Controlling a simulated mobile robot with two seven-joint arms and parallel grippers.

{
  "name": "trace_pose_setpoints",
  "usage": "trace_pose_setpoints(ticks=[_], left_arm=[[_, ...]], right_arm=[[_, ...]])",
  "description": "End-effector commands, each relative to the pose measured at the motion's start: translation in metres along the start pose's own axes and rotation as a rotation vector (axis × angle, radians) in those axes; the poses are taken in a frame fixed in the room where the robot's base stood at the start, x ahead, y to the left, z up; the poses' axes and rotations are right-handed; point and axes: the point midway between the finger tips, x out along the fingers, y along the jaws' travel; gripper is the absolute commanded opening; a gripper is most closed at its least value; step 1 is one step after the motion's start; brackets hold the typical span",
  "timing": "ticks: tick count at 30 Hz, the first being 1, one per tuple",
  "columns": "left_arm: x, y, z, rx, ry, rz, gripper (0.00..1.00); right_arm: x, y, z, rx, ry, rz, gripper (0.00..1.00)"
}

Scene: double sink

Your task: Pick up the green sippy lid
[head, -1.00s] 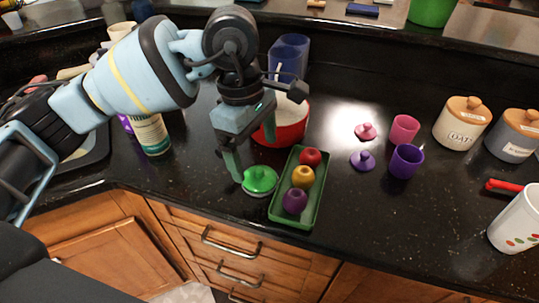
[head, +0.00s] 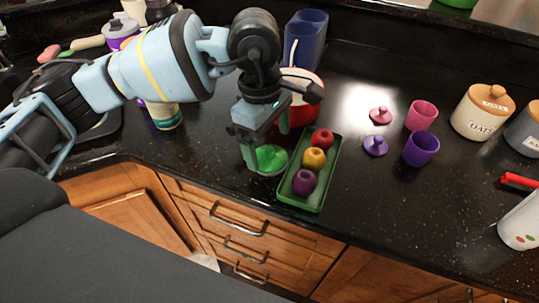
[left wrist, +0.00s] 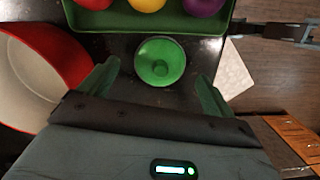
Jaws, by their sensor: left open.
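The green sippy lid (head: 271,159) lies on the black counter, just left of a green tray. It is round with a raised knob, and in the left wrist view the lid (left wrist: 160,61) shows between and slightly beyond my open fingers. My left gripper (head: 268,147) is open and low over the lid's near-left side in the head view. In the left wrist view the two green fingers of the gripper (left wrist: 153,86) stand apart with nothing held. Part of the lid is hidden behind a finger in the head view.
The green tray (head: 319,196) holds red, yellow and purple fruit close to the lid. A red pot (head: 308,108) stands just behind the gripper. Pink (head: 421,115) and purple (head: 420,149) cups with matching lids stand to the right. The counter's front edge is near.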

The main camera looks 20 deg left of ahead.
Motion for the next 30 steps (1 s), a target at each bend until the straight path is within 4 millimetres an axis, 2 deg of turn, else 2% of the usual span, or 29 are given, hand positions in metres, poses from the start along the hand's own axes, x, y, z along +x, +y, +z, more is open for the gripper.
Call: trace_pose_setpoints(ticks=[6, 15, 26, 30], left_arm=[[0.026, -0.002, 0.000, 0.000, 0.000, -0.001, 0.90], [0.030, -0.002, 0.000, 0.000, -0.001, 0.001, 0.90], [0.030, -0.002, 0.000, 0.000, -0.001, 0.001, 0.43], [0.030, -0.001, 0.000, 0.000, -0.001, 0.001, 0.42]], right_arm=[[-0.002, 0.000, -0.005, -0.001, 0.009, 0.001, 0.31], [-0.002, 0.001, -0.005, -0.001, 0.009, 0.001, 0.31], [-0.002, 0.001, -0.004, -0.002, 0.007, 0.001, 0.31], [-0.002, 0.001, -0.003, -0.002, 0.006, 0.001, 0.31]])
